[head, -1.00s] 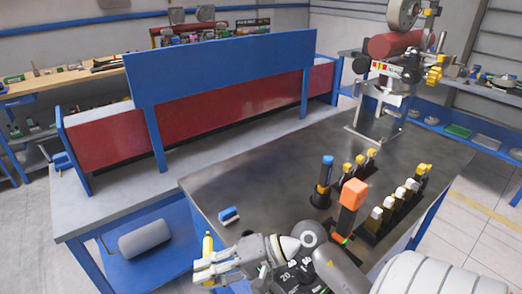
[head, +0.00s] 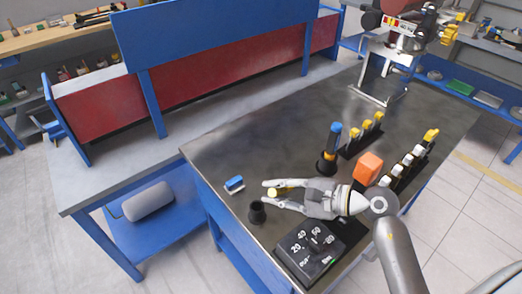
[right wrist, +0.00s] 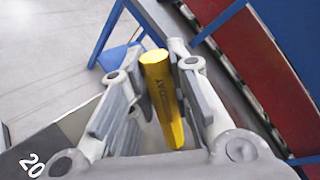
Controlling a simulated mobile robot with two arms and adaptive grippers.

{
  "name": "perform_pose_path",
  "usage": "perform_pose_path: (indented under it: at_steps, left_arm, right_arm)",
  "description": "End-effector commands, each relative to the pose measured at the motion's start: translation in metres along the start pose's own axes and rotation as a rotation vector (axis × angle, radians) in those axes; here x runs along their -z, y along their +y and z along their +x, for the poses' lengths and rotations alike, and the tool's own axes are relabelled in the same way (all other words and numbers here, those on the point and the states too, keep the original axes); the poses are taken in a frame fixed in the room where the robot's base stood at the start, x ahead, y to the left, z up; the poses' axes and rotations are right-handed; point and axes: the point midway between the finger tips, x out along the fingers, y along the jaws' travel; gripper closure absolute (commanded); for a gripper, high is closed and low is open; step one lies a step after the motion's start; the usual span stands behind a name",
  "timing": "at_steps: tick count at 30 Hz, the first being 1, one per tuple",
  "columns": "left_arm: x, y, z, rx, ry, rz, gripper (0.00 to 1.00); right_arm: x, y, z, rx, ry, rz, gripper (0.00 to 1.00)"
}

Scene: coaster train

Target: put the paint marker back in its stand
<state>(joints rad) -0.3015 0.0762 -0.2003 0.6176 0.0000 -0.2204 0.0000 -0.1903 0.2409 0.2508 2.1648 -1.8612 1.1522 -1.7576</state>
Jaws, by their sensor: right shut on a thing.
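The yellow paint marker (head: 280,191) is between the fingers of my right gripper (head: 270,191), with its end toward the head camera's left. The right wrist view shows the marker (right wrist: 160,90) lengthwise between the two fingers, with dark lettering on its side. A small black cup-like stand (head: 257,213) is on the dark table, just below and left of my fingertips in the head view. Its mouth faces up and looks empty. A similar black stand (head: 326,167) farther back holds a blue-topped marker (head: 335,133) upright. My left gripper is not in view.
A blue-and-white block (head: 234,184) lies near the table's left edge. A black box with numbers (head: 309,251) sits at the front. An orange block (head: 368,168) and racks of yellow- and white-topped items (head: 405,165) stand to the right. The table's back left (head: 270,140) is clear.

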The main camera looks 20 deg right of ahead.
Motion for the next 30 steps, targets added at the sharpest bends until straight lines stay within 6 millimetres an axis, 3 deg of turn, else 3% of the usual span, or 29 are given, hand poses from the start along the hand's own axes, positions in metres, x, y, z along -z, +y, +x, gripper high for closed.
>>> perform_pose_path:
  at_steps: [6, 12, 19, 30]
  left_arm:
    - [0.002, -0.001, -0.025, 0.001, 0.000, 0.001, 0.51]
    - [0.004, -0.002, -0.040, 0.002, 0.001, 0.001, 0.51]
    - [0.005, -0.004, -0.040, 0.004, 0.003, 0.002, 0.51]
    - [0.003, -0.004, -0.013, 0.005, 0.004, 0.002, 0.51]
  right_arm:
    - [-0.015, -0.037, 0.018, 0.119, -0.085, 0.486, 1.00]
    - [-0.026, -0.065, 0.034, 0.206, -0.172, 0.790, 1.00]
    - [-0.027, -0.071, 0.043, 0.233, -0.204, 0.882, 1.00]
    - [-0.006, -0.047, 0.052, 0.232, -0.203, 0.880, 1.00]
